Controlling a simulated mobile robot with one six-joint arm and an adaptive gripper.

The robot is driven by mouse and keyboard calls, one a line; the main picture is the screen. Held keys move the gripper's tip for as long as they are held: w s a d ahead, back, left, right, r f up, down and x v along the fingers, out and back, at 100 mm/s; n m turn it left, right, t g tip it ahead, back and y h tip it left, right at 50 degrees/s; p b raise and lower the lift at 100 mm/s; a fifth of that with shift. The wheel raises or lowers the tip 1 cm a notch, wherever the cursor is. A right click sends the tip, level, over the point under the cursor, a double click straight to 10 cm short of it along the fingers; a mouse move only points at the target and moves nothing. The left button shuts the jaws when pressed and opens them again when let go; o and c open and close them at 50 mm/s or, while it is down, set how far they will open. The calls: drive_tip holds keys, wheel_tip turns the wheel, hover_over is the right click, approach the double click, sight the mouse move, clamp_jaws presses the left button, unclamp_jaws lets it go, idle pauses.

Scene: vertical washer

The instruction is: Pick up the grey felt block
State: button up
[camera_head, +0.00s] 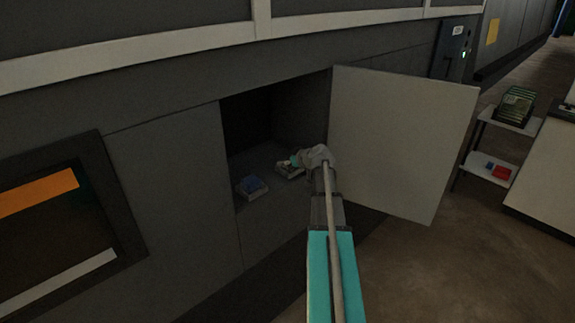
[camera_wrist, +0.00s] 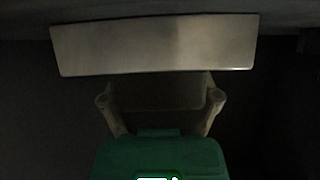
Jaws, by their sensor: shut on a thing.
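My gripper (camera_head: 298,160) reaches into the open cabinet compartment, over a small pale tray (camera_head: 287,172). In the wrist view its two fingers stand on either side of the dim grey felt block (camera_wrist: 158,93), and my gripper (camera_wrist: 160,99) is shut on it. The block is dark and its edges are hard to make out. A wide pale metallic face (camera_wrist: 155,45) lies just beyond the fingers in the wrist view. In the head view my gripper and arm hide the block.
A second tray (camera_head: 252,187) with blue content sits at left on the cabinet floor. The pale cabinet door (camera_head: 400,140) hangs open to the right of my arm. A small shelf (camera_head: 490,170) with red and blue things stands farther right. The floor (camera_head: 480,270) at lower right is clear.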

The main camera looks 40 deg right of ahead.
drive_tip(key=shift+w+r+p, duration=0.1)
drive_tip(key=shift+r+p, duration=0.05)
drive_tip(key=shift+p, duration=0.15)
wheel_tip(320, 180, up, 2)
drive_tip(key=shift+r+p, duration=0.2)
drive_tip(key=shift+p, duration=0.95)
drive_tip(key=d+p+v, duration=0.1)
drive_tip(key=p+v, duration=0.2)
drive_tip(key=v, duration=0.2)
drive_tip(key=w+d+r+p+v, duration=0.1)
drive_tip(key=p+v, duration=0.2)
drive_tip(key=v, duration=0.3)
drive_tip(key=d+r+p+v, duration=0.1)
drive_tip(key=p+v, duration=0.3)
drive_tip(key=v, duration=0.1)
drive_tip(key=shift+s+d+r, duration=0.2)
drive_tip(key=shift+d, duration=0.05)
drive_tip(key=shift+f, duration=0.1)
